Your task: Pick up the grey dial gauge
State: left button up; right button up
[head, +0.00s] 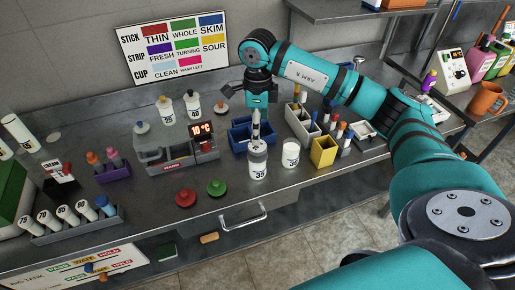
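I cannot pick out the grey dial gauge for certain. A small pale grey round piece (53,138) lies at the back left of the steel counter, too small to read as a dial. My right gripper (258,106) comes in from the right and points down over the middle of the counter. My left gripper is out of view.
A blue bin (239,133), a grey rack (300,125) and a yellow box (323,152) crowd the area under the gripper. Red (185,197) and green (216,187) knobs lie near the front edge.

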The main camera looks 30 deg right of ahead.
aim_at(258, 147)
notch_tip(258, 147, down, 3)
jog(key=shift+a+p, duration=0.1)
jog(key=shift+p, duration=0.2)
jog(key=f+p, duration=0.1)
jog(key=f, duration=0.1)
jog(key=f+p, duration=0.2)
jog(key=shift+d+f, duration=0.2)
jog(key=shift+f, duration=0.2)
jog(key=shift+w+f, duration=0.1)
jog(key=shift+f, duration=0.2)
jog(key=shift+r, duration=0.1)
jog(key=c, duration=1.4)
